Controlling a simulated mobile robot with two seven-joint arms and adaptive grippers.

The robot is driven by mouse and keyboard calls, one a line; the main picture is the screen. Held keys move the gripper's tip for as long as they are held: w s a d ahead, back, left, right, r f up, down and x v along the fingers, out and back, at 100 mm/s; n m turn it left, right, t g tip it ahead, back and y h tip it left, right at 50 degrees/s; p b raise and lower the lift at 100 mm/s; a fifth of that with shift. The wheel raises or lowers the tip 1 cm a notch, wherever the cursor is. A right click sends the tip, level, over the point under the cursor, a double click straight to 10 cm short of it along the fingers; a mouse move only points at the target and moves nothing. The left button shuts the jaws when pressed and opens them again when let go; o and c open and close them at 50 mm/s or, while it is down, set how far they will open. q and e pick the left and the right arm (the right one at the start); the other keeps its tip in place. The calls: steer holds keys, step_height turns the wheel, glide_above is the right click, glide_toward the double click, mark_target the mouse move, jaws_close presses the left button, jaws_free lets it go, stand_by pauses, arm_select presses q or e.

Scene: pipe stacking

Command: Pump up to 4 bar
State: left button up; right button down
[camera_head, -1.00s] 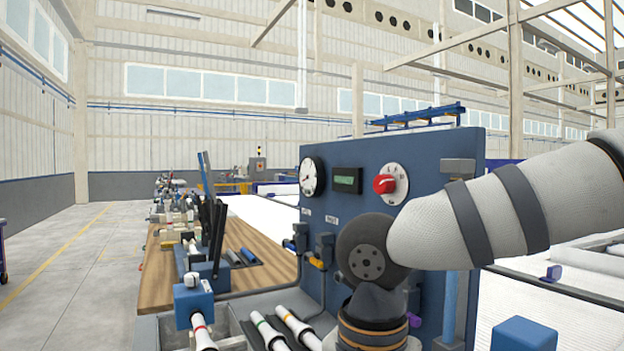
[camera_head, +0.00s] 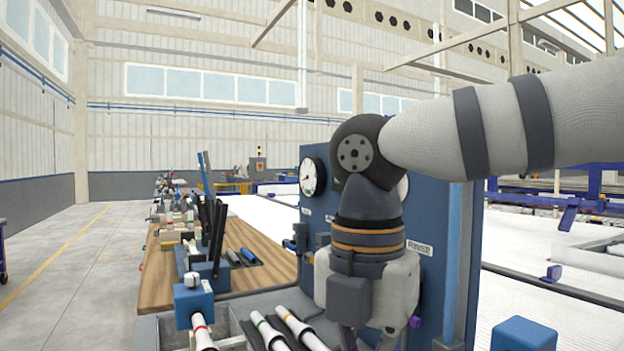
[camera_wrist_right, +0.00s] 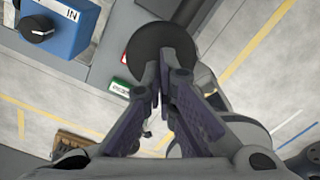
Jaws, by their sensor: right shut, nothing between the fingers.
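My right gripper (camera_head: 365,342) hangs down in front of the blue panel (camera_head: 436,210) in the head view; its fingertips are cut off by the lower edge. In the right wrist view the right gripper (camera_wrist_right: 163,75) is shut and empty. Its fingertips overlap a dark round cap (camera_wrist_right: 160,40); I cannot tell whether they touch it. The white round gauge (camera_head: 310,177) is on the panel's left side, its needle too small to read. My right arm hides the panel's digital display and red knob. My left gripper is in neither view.
A blue box marked IN with a black knob (camera_wrist_right: 38,28) and a small green label (camera_wrist_right: 120,86) show in the right wrist view. White tubes (camera_head: 298,328) lie left of my right gripper. A wooden bench (camera_head: 160,283) with tools stands further left, beside open floor.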

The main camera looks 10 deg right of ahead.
steer(key=shift+w+d+f, duration=0.1)
steer(key=shift+d+f, duration=0.05)
steer(key=shift+f, duration=2.1)
steer(key=shift+d+f, duration=0.15)
steer(key=shift+f, duration=2.05)
steer(key=r, duration=0.9)
steer(key=shift+a+r, duration=0.15)
steer(key=shift+a, duration=0.25)
steer(key=shift+d+f, duration=0.15)
steer(key=shift+f, duration=2.2)
steer(key=shift+d+f, duration=0.15)
steer(key=shift+f, duration=2.15)
steer(key=r, duration=0.9)
steer(key=shift+a+r, duration=0.2)
steer(key=shift+a, duration=0.15)
steer(key=shift+f, duration=0.1)
